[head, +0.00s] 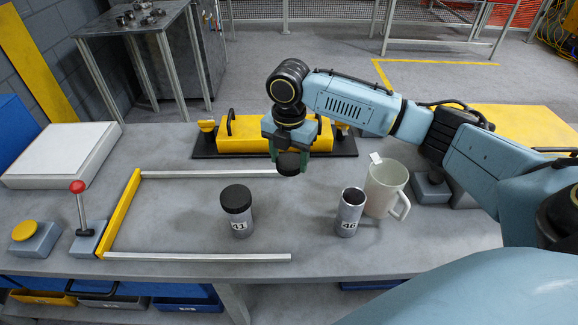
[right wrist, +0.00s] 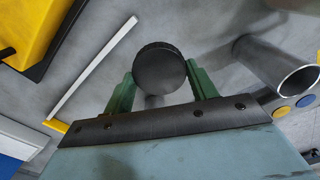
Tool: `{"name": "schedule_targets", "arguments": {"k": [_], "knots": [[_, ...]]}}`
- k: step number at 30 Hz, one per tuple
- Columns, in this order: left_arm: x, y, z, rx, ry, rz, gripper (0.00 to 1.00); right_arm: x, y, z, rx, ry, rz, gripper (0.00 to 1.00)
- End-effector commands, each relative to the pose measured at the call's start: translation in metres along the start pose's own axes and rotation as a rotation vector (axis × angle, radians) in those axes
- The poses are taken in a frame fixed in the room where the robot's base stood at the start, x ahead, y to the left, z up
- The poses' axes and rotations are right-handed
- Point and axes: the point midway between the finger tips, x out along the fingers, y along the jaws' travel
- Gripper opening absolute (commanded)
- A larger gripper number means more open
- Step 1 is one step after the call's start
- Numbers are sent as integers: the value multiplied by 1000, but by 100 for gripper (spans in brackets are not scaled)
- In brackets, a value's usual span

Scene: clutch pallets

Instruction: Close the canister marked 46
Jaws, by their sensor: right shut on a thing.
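The canister marked 46 (head: 349,214) stands upright and open-topped on the grey table in the head view, right of the middle. Its open rim also shows in the right wrist view (right wrist: 285,75) at the right. My right gripper (head: 289,165) is shut on a black lid (head: 288,163), held above the table, left of and behind canister 46. In the right wrist view the lid (right wrist: 159,68) sits between the green fingers. A canister marked 41 (head: 238,214) stands nearby with a black lid on. My left gripper is not in view.
A white mug (head: 384,188) with a tag stands right behind canister 46, close to it. A yellow block fixture (head: 250,138) lies at the back. A yellow and grey frame (head: 118,215), a red-knobbed lever (head: 79,205) and a yellow button (head: 25,231) are at the left.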

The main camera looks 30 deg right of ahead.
Motion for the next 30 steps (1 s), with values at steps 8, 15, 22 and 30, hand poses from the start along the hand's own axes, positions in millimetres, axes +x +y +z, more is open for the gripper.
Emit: {"name": "schedule_targets", "arguments": {"k": [8,15,22,30], "knots": [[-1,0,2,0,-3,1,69,-5,0,0,0,0,1,36],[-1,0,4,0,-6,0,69,-5,0,-1,18,0,1,36],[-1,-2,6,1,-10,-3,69,-13,4,-15,279,3,4,36],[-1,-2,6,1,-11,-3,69,-28,7,-41,811,9,3,36]]}}
